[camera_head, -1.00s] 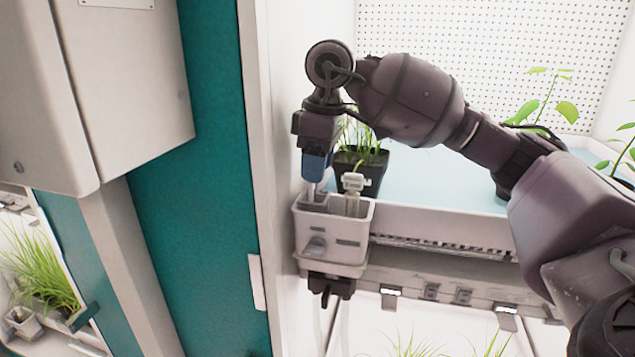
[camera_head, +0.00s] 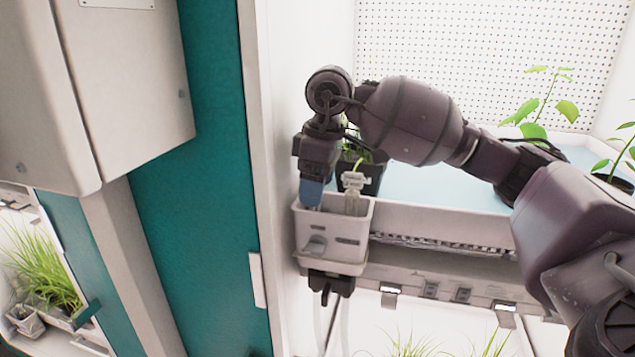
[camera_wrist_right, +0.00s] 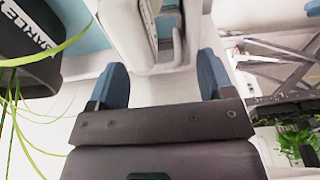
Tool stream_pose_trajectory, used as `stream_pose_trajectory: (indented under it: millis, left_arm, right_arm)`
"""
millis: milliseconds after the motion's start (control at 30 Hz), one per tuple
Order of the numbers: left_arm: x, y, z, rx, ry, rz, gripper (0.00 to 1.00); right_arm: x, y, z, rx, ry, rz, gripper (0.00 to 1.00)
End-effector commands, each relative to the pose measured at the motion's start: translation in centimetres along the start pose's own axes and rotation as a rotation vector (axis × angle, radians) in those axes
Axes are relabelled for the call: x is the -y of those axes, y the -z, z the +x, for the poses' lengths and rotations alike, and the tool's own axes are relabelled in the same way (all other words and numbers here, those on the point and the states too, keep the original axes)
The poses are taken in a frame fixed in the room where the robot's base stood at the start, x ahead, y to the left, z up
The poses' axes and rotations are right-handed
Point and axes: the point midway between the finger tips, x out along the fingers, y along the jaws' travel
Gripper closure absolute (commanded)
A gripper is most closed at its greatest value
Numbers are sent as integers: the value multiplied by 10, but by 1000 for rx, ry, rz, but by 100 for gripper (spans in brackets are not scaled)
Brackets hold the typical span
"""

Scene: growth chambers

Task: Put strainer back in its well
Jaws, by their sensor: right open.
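The white two-part holder (camera_head: 333,238) hangs at the chamber's left wall, with its openings facing up. A clear, pale piece (camera_head: 353,188) stands upright in its right part. My right gripper (camera_head: 311,196) is over the left part, its blue fingers at the rim, hiding most of that opening. In the right wrist view the gripper (camera_wrist_right: 160,82) is open, its blue fingertips wide apart with nothing clearly held. The holder's white body (camera_wrist_right: 140,40) lies just beyond the fingertips there. I cannot make out the strainer for certain; it may be hidden under the gripper. My left gripper is out of view.
A black pot (camera_head: 372,178) with grassy leaves stands just behind the holder on the pale blue tray (camera_head: 455,185). Leafy plants stand at the right. The chamber's left wall is close beside my gripper. A lower shelf with grass lies below.

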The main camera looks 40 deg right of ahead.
Motion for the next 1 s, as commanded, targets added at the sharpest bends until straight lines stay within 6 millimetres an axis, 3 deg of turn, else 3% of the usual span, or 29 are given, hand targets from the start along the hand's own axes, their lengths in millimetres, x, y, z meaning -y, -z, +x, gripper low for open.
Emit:
stream_pose_trajectory:
  millis: [233, 700, 1000]
  left_arm:
    - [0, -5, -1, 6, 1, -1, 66]
    - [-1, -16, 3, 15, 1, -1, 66]
    - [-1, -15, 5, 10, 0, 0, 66]
  right_arm:
    - [0, 0, -14, -2, -2, 0, 26]
    - [0, 0, -97, -2, -2, 1, 26]
    - [0, 0, -119, 1, 0, 1, 26]
